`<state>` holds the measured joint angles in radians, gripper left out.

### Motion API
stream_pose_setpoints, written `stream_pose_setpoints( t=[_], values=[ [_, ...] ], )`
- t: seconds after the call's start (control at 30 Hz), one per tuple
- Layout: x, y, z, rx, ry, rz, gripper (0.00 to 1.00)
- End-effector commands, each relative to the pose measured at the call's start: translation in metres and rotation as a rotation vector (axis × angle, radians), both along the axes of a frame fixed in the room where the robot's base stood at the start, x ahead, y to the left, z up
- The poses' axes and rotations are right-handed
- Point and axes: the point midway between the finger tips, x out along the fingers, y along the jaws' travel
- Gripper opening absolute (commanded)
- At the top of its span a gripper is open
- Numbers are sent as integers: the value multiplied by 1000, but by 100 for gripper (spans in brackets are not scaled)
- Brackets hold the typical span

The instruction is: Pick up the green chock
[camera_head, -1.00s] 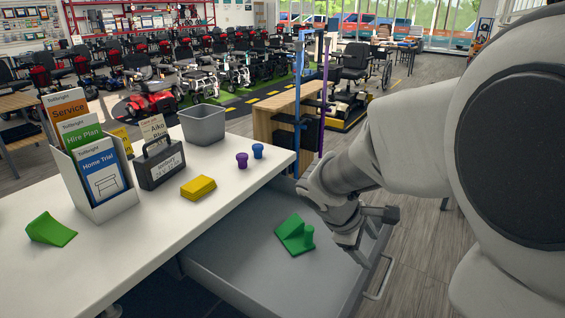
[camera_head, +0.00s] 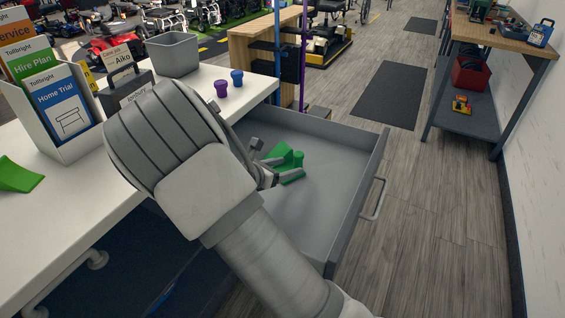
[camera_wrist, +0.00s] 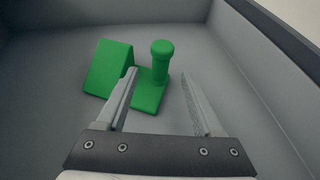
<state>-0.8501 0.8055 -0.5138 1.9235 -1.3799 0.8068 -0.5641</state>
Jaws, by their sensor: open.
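A green chock (camera_head: 279,151) with a sloped wedge, a flat base and an upright round-topped post lies in the open grey drawer (camera_head: 335,160). It shows clearly in the wrist view (camera_wrist: 108,68), with the post right of the wedge. My gripper (camera_head: 281,170) is open over the drawer; in the wrist view its fingers (camera_wrist: 158,74) point at the chock, the tips to either side of the post. Whether they touch it I cannot tell. In the head view the fingers partly cover the chock. Another green wedge (camera_head: 18,176) lies on the white counter at left.
A workbench (camera_head: 490,35) stands at right.

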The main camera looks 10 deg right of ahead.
Motion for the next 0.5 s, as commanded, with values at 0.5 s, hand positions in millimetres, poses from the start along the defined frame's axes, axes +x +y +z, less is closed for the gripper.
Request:
stream_pose_setpoints(
  t=[0.5],
  values=[
    [34, -42, -22, 2, -1, -3, 69]
  ],
)
